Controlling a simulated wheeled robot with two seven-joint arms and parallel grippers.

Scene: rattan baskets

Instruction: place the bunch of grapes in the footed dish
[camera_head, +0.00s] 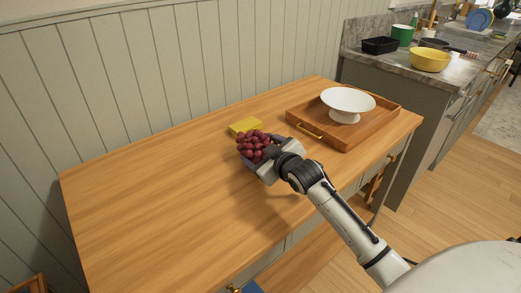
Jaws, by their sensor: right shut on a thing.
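A bunch of dark red grapes (252,142) is in my right gripper (261,157), over the middle of the wooden table. The gripper is shut on the bunch, and its fingers are partly hidden by the grapes. I cannot tell how far the bunch is above the table. The white footed dish (347,102) stands upright and looks empty, to the right of and beyond the gripper. It stands on a wooden tray (314,134). My left gripper is not in view.
A yellow block-like thing (243,125) lies on the table (150,200) just behind the grapes. The table's left part is clear. A counter at the back right holds a yellow bowl (430,60), a black container (380,45) and a green pot (402,35).

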